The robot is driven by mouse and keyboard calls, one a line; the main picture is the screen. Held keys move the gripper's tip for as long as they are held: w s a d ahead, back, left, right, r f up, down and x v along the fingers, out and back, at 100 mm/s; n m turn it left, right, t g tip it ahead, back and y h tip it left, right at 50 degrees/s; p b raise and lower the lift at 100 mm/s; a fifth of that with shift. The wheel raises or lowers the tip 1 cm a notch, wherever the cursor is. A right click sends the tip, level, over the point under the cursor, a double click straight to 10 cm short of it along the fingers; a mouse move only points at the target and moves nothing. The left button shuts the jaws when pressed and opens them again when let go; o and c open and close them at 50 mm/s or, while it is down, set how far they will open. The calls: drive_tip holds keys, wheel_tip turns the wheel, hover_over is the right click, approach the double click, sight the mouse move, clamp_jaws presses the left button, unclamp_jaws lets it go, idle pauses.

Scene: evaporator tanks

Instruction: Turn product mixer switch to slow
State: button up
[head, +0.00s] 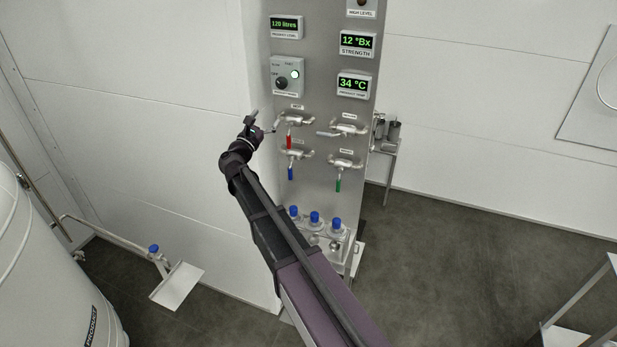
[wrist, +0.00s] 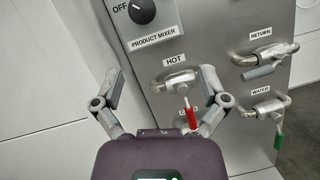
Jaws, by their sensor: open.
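The product mixer switch is a round black knob (head: 282,83) on a grey box (head: 299,87) high on the steel panel. OFF is printed left of the knob, and a pale round light or button sits to its upper right. In the wrist view the knob (wrist: 142,11) is cut by the top edge, above the PRODUCT MIXER label (wrist: 154,37). Its pale mark appears to point up-left, towards OFF. My gripper (head: 262,121) is below and left of the box, apart from the knob. In the wrist view my gripper (wrist: 160,72) is open and empty, fingers spread wide.
The HOT valve (wrist: 180,80) with its red handle (wrist: 191,118) lies between and beyond my fingers. The RETURN valve (wrist: 265,54) and WATER valve (wrist: 265,108) are to the right. A white wall (head: 150,80) is left of the panel. Blue-capped fittings (head: 315,218) stand below.

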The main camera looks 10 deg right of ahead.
drive_tip(key=s+d+f+m+g+b, duration=0.2)
drive_tip(key=s+d+f+m+g, duration=0.2)
drive_tip(key=f, duration=0.4)
drive_tip(key=s+d+f+m+g+y+b, duration=0.1)
drive_tip(key=s+d+f+m+g+b, duration=0.2)
drive_tip(key=s+d+f+m+g, duration=0.1)
drive_tip(key=shift+s+d+f+m+y+b, duration=0.3)
drive_tip(key=shift+s+d+f+m, duration=0.6)
drive_tip(key=shift+d+f+m, duration=0.85)
drive_tip(key=shift+a+f+n, duration=0.25)
drive_tip(key=shift+f+n, duration=0.1)
drive_tip(key=shift+n, duration=0.1)
drive_tip(key=s+d+f+m+g+y+b, duration=0.2)
drive_tip(key=s+f+m+g+y+b, duration=0.5)
drive_tip(key=s+f, duration=0.7)
drive_tip(key=s+a+f+m+y+b, duration=0.1)
drive_tip(key=s+a+f+m+y, duration=0.2)
drive_tip(key=s+f, duration=0.1)
drive_tip(key=s+a+f+m+g+y, duration=0.1)
drive_tip(key=s+a+f+m+y, duration=0.2)
drive_tip(key=s+f, duration=0.2)
drive_tip(key=shift+s+f+m+b, duration=0.15)
drive_tip(key=shift+s+m+b, duration=0.2)
drive_tip(key=shift+s, duration=0.7)
